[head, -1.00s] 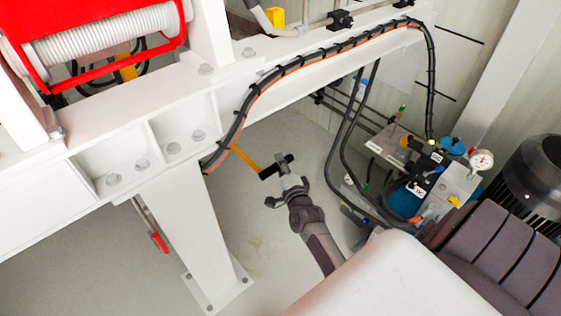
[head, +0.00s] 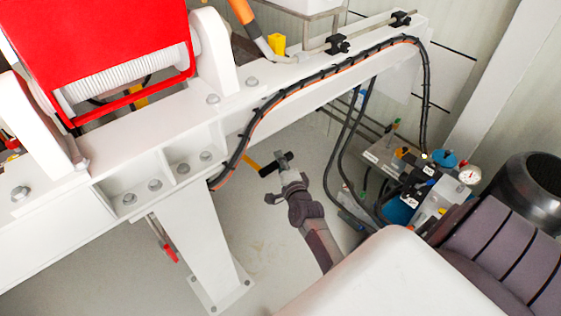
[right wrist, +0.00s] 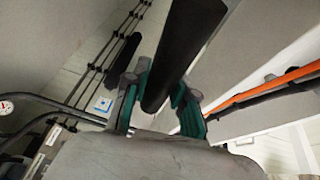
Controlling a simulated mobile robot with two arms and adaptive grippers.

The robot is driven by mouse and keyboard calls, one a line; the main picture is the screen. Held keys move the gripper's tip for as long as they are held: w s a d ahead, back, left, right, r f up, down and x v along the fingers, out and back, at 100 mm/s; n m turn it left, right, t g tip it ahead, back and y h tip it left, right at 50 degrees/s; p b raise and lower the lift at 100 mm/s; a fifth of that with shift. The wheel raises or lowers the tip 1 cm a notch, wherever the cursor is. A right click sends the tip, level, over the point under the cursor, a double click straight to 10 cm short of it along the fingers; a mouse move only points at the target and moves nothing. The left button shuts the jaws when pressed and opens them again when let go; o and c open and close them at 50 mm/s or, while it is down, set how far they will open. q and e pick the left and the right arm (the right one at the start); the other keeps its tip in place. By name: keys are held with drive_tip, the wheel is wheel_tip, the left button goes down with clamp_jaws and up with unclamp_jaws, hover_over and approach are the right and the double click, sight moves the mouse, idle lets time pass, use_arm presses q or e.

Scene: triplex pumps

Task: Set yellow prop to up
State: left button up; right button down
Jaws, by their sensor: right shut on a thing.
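The yellow prop (head: 253,162) shows in the head view as a short yellow bar coming out from under the white beam. It ends in a black grip (head: 276,165). My right gripper (head: 279,177) is at this black grip. In the right wrist view, the black grip (right wrist: 182,55) runs as a thick dark cylinder between the green-padded fingers (right wrist: 160,95), which are shut on it. The prop's far end is hidden behind the beam. My left gripper is not in view.
The white beam (head: 330,75) with black and orange cables (head: 262,108) runs above the grip. A white leg (head: 205,245) stands to the left. A valve block with a gauge (head: 469,174) and hoses stands at right.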

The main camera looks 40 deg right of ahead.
drive_tip(key=shift+w+d+r, duration=0.1)
drive_tip(key=shift+w+r, duration=0.1)
drive_tip(key=shift+r, duration=0.5)
drive_tip(key=c, duration=0.9)
unclamp_jaws()
drive_tip(key=shift+s, duration=0.1)
drive_tip(key=shift+s+f, duration=0.1)
drive_tip(key=shift+f, duration=0.05)
drive_tip(key=shift+s, duration=0.15)
drive_tip(key=v, duration=1.1)
drive_tip(key=shift+s+a, duration=0.3)
